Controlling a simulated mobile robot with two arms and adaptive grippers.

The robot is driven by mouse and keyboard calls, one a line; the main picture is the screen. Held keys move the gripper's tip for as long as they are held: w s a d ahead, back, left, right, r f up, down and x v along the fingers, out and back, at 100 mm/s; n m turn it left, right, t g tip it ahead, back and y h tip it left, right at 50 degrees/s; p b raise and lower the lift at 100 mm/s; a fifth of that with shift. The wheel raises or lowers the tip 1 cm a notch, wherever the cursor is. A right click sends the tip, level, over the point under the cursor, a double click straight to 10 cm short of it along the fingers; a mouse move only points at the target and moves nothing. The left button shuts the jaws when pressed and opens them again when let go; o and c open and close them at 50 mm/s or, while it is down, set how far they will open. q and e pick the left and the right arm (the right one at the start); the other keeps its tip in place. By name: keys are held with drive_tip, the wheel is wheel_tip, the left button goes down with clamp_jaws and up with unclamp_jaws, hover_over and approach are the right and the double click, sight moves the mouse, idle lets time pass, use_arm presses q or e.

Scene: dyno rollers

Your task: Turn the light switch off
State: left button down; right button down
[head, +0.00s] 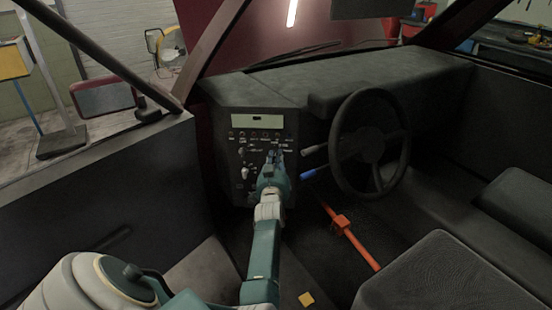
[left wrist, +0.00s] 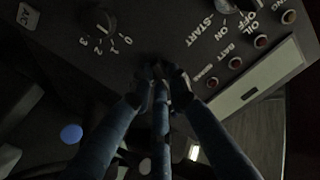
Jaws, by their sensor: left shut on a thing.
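The black control panel (head: 236,150) stands left of the steering wheel, with small switches and labels. My left gripper (head: 274,158) reaches its right part, with fingertips against the panel. In the left wrist view the fingertips of my left gripper (left wrist: 163,74) are close together around a small dark control, mostly hidden between them; I cannot read its label. A round knob (left wrist: 98,22) marked 0 to 3 shows at the upper left, apart from the fingers. A switch marked off, on and start (left wrist: 222,6) shows at the top. My right gripper is out of view.
The steering wheel (head: 368,145) is right of my left arm. A blue-tipped lever (head: 309,174) and a grey stalk (head: 315,149) lie close to the gripper. An orange bar (head: 348,233) slants below. Red indicators (left wrist: 212,82) and a pale display (left wrist: 250,94) sit beside the fingers.

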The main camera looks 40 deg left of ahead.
sight(276, 127)
use_arm(q)
drive_tip(key=shift+a+r+n, duration=0.1)
drive_tip(key=shift+n, duration=1.7)
drive_tip(key=c, duration=1.7)
unclamp_jaws()
drive_tip(key=shift+o, duration=0.2)
wheel_tip(276, 127, up, 10)
drive_tip(key=shift+f, duration=0.1)
